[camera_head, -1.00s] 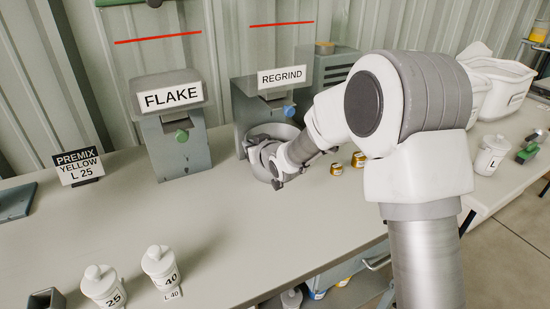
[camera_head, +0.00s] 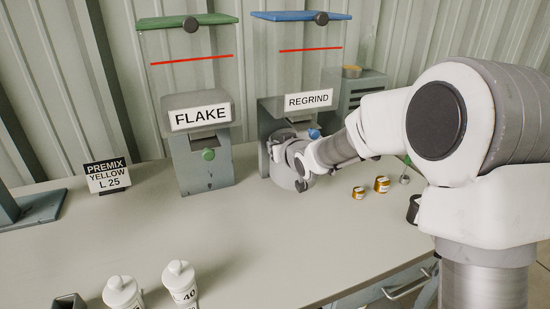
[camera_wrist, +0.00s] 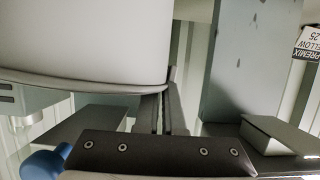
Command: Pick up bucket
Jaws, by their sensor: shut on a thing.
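The pale bucket (camera_head: 284,178) is at the front of the dispenser labelled REGRIND (camera_head: 309,99), below its sign. My gripper (camera_head: 299,166) is at the bucket's near right side and covers part of it in the head view. In the wrist view, which is upside down, the bucket (camera_wrist: 85,40) fills the upper left as a large white curved wall with a rim. The fingers of my gripper (camera_wrist: 163,113) are shut on the bucket's edge there. I cannot tell whether the bucket touches the table.
The FLAKE dispenser (camera_head: 205,160) stands to the left, then a PREMIX YELLOW sign (camera_head: 107,177). White lidded pots (camera_head: 179,283) are at the front left. The table's middle (camera_head: 190,228) is clear.

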